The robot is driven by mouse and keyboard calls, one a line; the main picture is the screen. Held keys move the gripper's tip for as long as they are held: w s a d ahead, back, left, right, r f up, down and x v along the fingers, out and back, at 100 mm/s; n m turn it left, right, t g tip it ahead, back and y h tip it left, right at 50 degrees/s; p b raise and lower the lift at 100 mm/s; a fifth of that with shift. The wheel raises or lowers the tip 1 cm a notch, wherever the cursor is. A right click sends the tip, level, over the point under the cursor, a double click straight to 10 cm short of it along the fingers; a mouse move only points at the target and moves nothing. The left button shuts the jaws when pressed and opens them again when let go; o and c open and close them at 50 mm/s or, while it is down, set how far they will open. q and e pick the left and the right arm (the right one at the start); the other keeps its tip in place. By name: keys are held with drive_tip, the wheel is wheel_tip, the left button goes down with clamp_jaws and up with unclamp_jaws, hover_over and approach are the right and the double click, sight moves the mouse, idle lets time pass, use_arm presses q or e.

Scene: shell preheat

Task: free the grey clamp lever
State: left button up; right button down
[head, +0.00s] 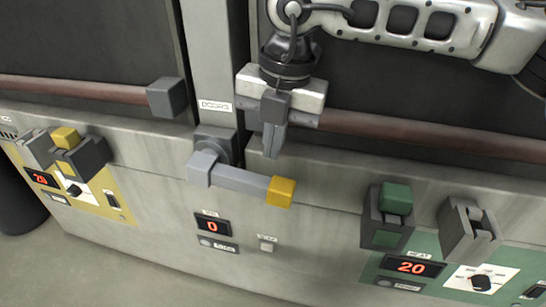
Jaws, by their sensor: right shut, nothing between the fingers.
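The grey clamp lever (241,180) sits on the central post under a small label that seems to read "DOORS". It is a grey bar with a yellow end block (280,191), lying nearly level and pointing right from its pivot. My right gripper (272,142) hangs fingers down just above and behind the lever's yellow end in the picture. Its fingers are shut and empty, and they appear apart from the lever. My left gripper is not in view.
Brown rails (430,134) cross the dark doors on both sides. Below are a display (212,226) reading 0 and another (411,267) reading 20. A green switch (397,198), a grey switch (468,230) and a yellow-topped switch (66,137) jut from the front.

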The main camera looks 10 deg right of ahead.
wheel_tip(320, 180, up, 8)
drive_tip(key=shift+s+d+b, duration=0.25)
drive_tip(key=shift+d+b, duration=0.1)
drive_tip(key=shift+d, duration=0.1)
